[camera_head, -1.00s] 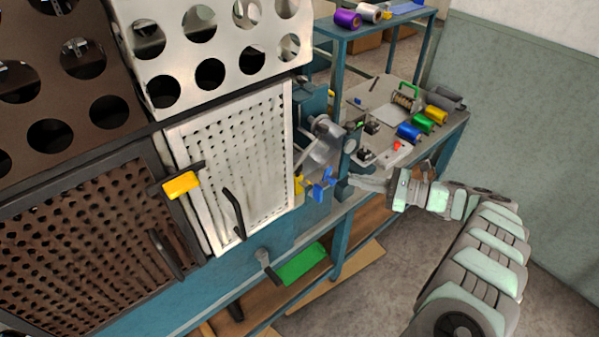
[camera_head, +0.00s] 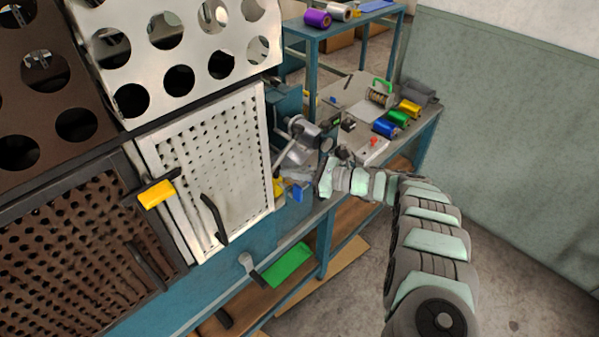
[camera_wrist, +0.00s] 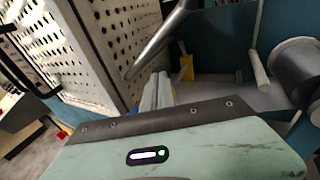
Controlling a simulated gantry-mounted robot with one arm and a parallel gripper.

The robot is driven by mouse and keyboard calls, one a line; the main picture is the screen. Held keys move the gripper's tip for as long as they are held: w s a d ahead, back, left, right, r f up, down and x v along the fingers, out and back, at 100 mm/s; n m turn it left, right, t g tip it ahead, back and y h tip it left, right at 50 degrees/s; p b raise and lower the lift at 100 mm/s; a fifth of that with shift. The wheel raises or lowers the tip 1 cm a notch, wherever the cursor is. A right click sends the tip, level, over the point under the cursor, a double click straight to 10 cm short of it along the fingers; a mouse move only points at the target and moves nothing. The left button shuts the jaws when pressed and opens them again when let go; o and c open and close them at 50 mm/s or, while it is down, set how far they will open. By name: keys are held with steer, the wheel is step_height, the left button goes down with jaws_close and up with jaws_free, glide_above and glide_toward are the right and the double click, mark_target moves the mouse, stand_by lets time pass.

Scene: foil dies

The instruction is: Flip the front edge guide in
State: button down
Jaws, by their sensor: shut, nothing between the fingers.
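A small blue part (camera_head: 298,194) and a small yellow part (camera_head: 278,187) sit low on the machine's right side, beside the perforated white panel. They look like the edge guides; I cannot tell for sure which is the front one. My gripper (camera_head: 306,184) is shut and empty, right at the blue part and partly covering it. In the wrist view my gripper (camera_wrist: 157,92) points at the machine, with the yellow part (camera_wrist: 187,66) just right of its fingertips. A little blue shows behind the fingers. Contact cannot be made out.
A grey metal roller and lever (camera_head: 298,145) stand just above the gripper. The white panel (camera_head: 205,160) with a black handle is to the left. A bench with coloured foil rolls (camera_head: 397,119) lies behind. A green plate (camera_head: 288,262) is below. Floor at right is clear.

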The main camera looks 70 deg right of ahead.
stand_by(0.3)
steer(key=shift+w+d+b, duration=0.3)
steer(key=shift+w+b, duration=0.3)
steer(key=shift+b, duration=0.45)
steer(key=shift+w+d+b, duration=0.25)
steer(key=shift+w+b, duration=0.3)
steer(key=shift+b, duration=0.45)
steer(key=shift+a, duration=0.1)
steer(key=s+d+r, duration=0.1)
steer(key=s, duration=1.3)
steer(key=shift+d+r, duration=0.3)
steer(key=shift+r, duration=0.1)
